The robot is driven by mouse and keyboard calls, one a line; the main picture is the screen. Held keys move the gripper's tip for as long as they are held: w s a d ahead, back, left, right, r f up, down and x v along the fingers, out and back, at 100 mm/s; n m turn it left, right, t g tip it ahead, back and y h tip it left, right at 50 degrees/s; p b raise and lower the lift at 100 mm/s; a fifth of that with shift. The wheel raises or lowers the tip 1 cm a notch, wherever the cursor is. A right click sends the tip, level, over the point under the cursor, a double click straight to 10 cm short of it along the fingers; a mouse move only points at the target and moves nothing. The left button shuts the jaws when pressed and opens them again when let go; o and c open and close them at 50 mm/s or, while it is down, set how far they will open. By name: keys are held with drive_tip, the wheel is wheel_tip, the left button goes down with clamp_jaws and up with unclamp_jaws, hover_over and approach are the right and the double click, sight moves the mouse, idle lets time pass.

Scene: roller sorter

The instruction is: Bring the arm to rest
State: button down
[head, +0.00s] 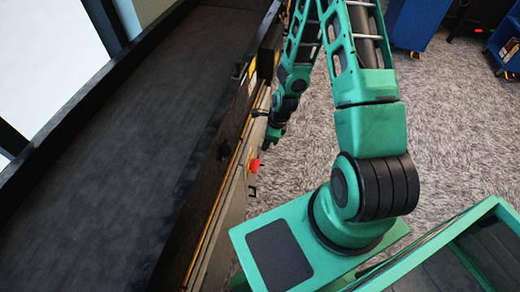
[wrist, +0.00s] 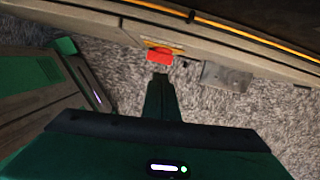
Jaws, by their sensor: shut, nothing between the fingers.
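My gripper (wrist: 160,82) shows in the wrist view as two dark green fingers lying together, with nothing between them. The fingertips point at a red button (wrist: 160,56) on the side of the sorter, and a small gap seems to lie between them. In the head view my green arm reaches up and bends down beside the sorter, with the gripper end (head: 268,145) low along its side. The red button (head: 254,165) also shows there, just below the gripper end.
The sorter's dark belt (head: 110,130) with raised black side walls fills the left. Grey carpet (head: 460,120) lies open to the right. Blue bins (head: 414,22) stand at the top right. A grey metal plate (wrist: 226,76) juts from the sorter's side near the button.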

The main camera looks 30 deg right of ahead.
drive_tip(key=shift+v, duration=2.35)
drive_tip(key=shift+s, duration=0.1)
drive_tip(key=s+d+r+n+h, duration=0.1)
drive_tip(key=s+d+r+n, duration=0.15)
drive_tip(key=r, duration=0.45)
drive_tip(key=s+d+r+n+g+h, duration=0.1)
drive_tip(key=s+d+r+n, duration=0.1)
drive_tip(key=d+r+n, duration=0.35)
drive_tip(key=s+d+r+n+h, duration=0.1)
drive_tip(key=s+d+r+n, duration=0.1)
drive_tip(key=r, duration=0.6)
drive_tip(key=s+r+n+y, duration=0.1)
drive_tip(key=s+r+n, duration=0.7)
drive_tip(key=s+r, duration=0.7)
drive_tip(key=s, duration=0.3)
drive_tip(key=shift+n, duration=0.3)
drive_tip(key=shift+d, duration=0.1)
